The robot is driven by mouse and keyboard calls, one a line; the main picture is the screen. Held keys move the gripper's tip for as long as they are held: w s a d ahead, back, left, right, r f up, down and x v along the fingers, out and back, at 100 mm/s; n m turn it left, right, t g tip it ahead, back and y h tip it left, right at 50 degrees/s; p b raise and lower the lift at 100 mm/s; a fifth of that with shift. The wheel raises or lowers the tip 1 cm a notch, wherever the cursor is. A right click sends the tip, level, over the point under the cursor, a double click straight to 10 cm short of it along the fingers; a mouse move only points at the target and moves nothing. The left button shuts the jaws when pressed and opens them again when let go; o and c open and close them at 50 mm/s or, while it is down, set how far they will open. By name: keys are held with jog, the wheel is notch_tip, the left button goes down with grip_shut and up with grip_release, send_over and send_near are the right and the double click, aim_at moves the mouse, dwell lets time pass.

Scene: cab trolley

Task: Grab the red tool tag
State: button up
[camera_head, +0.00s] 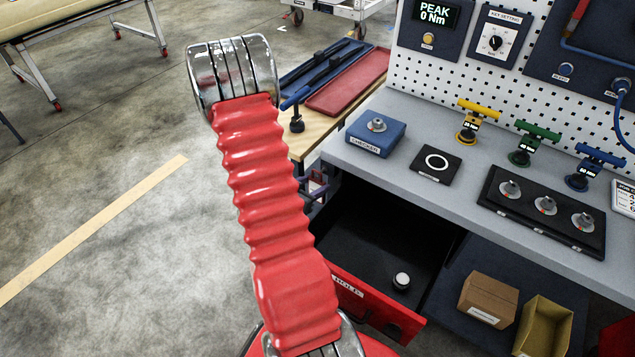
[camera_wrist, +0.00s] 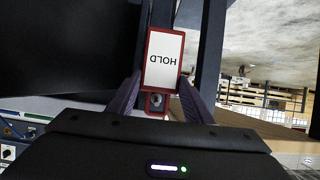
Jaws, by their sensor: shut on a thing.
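The red tool tag (camera_wrist: 161,50) has a red frame and a white face with the word HOLD, upside down in the wrist view. A dark round hole or eyelet shows at its lower end. My gripper (camera_wrist: 161,82) has its two purple-grey fingers on either side of the tag and is shut on it.
An open red drawer (camera_head: 375,308) under the grey workbench (camera_head: 450,175) holds a small white-topped round thing (camera_head: 401,281). A blue block (camera_head: 376,133), a black pad (camera_head: 436,164) and coloured T-handled tools stand on the bench. Cardboard boxes (camera_head: 487,300) sit below.

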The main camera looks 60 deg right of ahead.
jog(key=shift+w+a, duration=0.15)
jog(key=shift+a, duration=0.6)
jog(key=shift+a+r, duration=0.2)
jog(key=shift+r, duration=0.1)
notch_tip(320, 180, up, 13)
jog(key=shift+r, duration=0.1)
